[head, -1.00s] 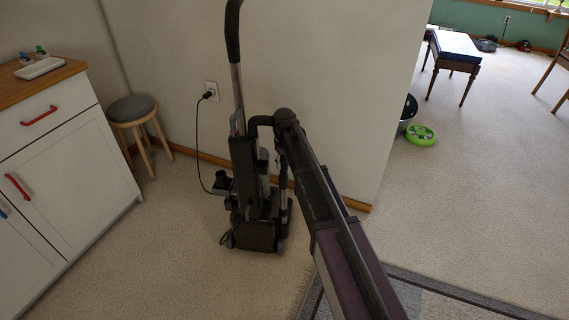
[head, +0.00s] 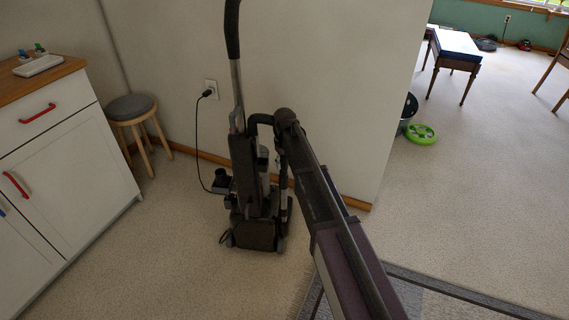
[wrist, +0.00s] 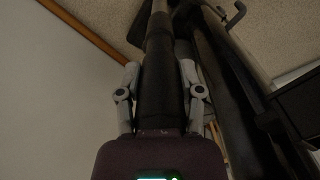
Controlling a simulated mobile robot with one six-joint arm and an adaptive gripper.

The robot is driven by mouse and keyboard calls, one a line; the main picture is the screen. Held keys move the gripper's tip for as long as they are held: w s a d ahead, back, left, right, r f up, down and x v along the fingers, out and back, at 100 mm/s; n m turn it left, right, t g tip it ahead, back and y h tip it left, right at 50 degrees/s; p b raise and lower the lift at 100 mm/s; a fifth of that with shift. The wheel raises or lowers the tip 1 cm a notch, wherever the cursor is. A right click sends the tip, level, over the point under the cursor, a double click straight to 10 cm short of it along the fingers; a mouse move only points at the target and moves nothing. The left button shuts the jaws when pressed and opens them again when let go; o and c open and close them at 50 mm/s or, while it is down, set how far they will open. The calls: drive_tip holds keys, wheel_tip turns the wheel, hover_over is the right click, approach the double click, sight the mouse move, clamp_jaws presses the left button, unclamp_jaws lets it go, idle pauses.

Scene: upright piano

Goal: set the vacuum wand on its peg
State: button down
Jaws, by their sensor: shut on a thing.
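The dark upright vacuum (head: 245,175) stands on the carpet by the wall, its long handle (head: 233,35) rising past the top of the head view. In the wrist view, my gripper (wrist: 163,75) has a finger on each side of a dark round tube, the wand (wrist: 159,60), and is shut on it. The vacuum's dark body (wrist: 240,90) runs close along the wand's right side. A small dark hook (wrist: 236,16) juts out near the top; I cannot tell whether it is the peg. In the head view my arm covers the gripper and most of the wand.
A power cord (head: 198,150) runs from the wall outlet (head: 211,88) down to the vacuum. A round stool (head: 132,108) and a white cabinet (head: 65,170) stand to the left. The wall ends right of my arm, with open carpet beyond. A rug (head: 440,300) lies in front.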

drive_tip(key=shift+f+b, duration=0.7)
idle(0.6)
drive_tip(key=shift+c, duration=0.8)
unclamp_jaws()
drive_tip(key=shift+r, duration=0.1)
wheel_tip(320, 180, up, 9)
drive_tip(key=p, duration=0.9)
idle(0.5)
